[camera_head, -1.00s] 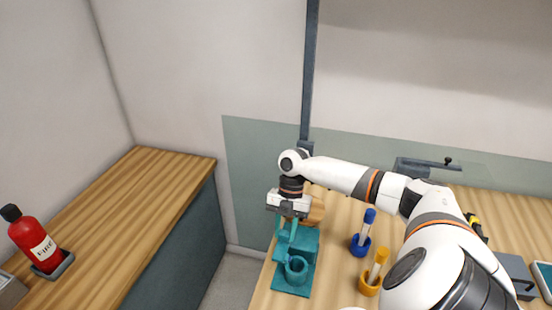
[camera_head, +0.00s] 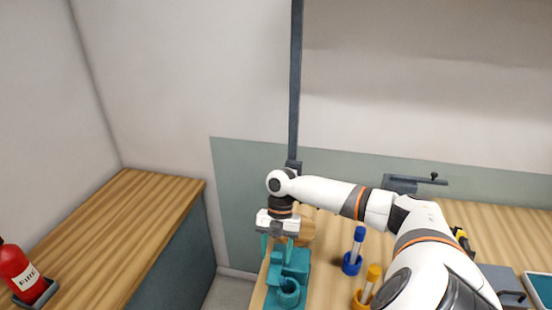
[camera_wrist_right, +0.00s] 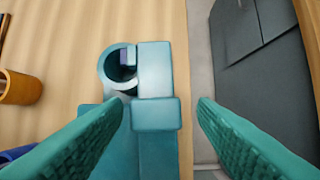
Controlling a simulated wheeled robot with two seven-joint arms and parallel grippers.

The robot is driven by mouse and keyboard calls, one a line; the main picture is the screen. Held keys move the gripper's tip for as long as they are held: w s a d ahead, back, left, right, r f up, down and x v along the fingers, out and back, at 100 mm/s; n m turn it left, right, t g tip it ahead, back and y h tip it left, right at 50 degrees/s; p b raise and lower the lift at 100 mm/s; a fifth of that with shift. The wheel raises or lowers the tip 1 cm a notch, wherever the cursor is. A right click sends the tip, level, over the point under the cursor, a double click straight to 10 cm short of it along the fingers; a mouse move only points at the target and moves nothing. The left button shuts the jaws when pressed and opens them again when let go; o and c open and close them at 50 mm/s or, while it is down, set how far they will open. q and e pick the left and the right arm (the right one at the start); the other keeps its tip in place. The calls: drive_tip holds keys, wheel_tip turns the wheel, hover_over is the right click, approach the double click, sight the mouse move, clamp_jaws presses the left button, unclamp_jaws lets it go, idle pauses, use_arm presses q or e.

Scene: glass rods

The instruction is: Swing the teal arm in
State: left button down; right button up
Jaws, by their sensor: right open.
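A teal fixture with a round cup (camera_head: 288,293) stands at the left end of the wooden bench. In the right wrist view, the cup (camera_wrist_right: 118,66) has a dark opening, and a teal arm-like block (camera_wrist_right: 155,70) lies beside it, above a wider teal block (camera_wrist_right: 157,115). My right gripper (camera_head: 277,246) points down over the fixture, open. In the wrist view its teal fingers (camera_wrist_right: 160,103) lie to either side of the wider block, with visible gaps. Whether they touch anything lower down cannot be told. My left gripper is not in view.
A blue holder with a blue-capped tube (camera_head: 357,245) and an orange holder with an orange-capped tube (camera_head: 369,282) stand right of the fixture. A round wooden piece (camera_head: 307,230) is behind it. A grey device (camera_head: 500,280) sits further right. The bench's left edge is close to the fixture.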

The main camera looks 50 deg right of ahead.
drive_tip(key=b+v, duration=0.3)
drive_tip(key=v, duration=0.9)
idle(0.3)
